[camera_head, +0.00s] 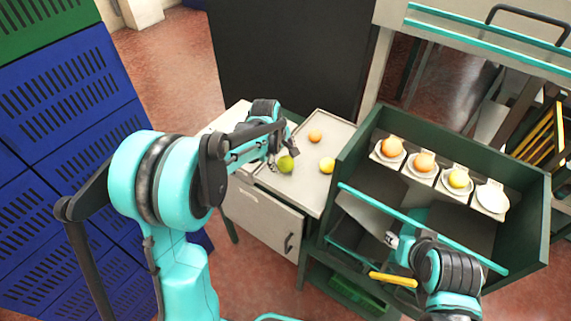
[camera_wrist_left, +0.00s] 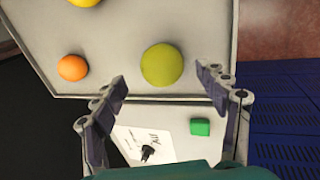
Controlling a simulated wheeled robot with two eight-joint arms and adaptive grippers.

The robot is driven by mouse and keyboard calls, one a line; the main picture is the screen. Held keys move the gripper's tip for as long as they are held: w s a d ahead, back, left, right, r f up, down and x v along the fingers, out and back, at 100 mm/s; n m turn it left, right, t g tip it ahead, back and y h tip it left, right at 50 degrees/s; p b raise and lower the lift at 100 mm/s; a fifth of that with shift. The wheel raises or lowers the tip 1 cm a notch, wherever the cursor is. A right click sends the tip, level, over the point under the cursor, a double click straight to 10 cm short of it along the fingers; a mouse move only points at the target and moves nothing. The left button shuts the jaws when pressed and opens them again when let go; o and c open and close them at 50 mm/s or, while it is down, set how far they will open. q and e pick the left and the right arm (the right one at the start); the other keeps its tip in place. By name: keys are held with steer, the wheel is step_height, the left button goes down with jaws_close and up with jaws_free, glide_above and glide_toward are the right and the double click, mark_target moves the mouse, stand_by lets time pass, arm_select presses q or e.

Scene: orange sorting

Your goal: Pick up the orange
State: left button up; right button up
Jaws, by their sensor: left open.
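A small orange (camera_head: 315,136) lies on the pale tray (camera_head: 309,197) on the cabinet top. In the left wrist view the orange (camera_wrist_left: 73,68) is at the left, outside the jaws. My left gripper (camera_head: 286,147) is above the tray, open and empty. In the left wrist view its fingers (camera_wrist_left: 167,92) are spread, with a green fruit (camera_wrist_left: 162,65) just beyond the gap between them. That green fruit (camera_head: 286,164) is close to the gripper in the head view. My right gripper (camera_head: 391,249) is by the green cart; its jaws are unclear.
A yellow fruit (camera_head: 327,165) lies on the tray near the cart. The dark green cart (camera_head: 517,247) holds several white plates, three with fruit; the rightmost plate (camera_head: 492,197) is empty. A small green block (camera_wrist_left: 200,127) lies outside the tray. Blue crates (camera_head: 45,150) stand at left.

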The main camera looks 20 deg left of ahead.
mark_target(284, 161)
arm_select(q)
steer(key=x, duration=0.3)
steer(key=shift+f+b, duration=0.4)
steer(key=c, duration=1.3)
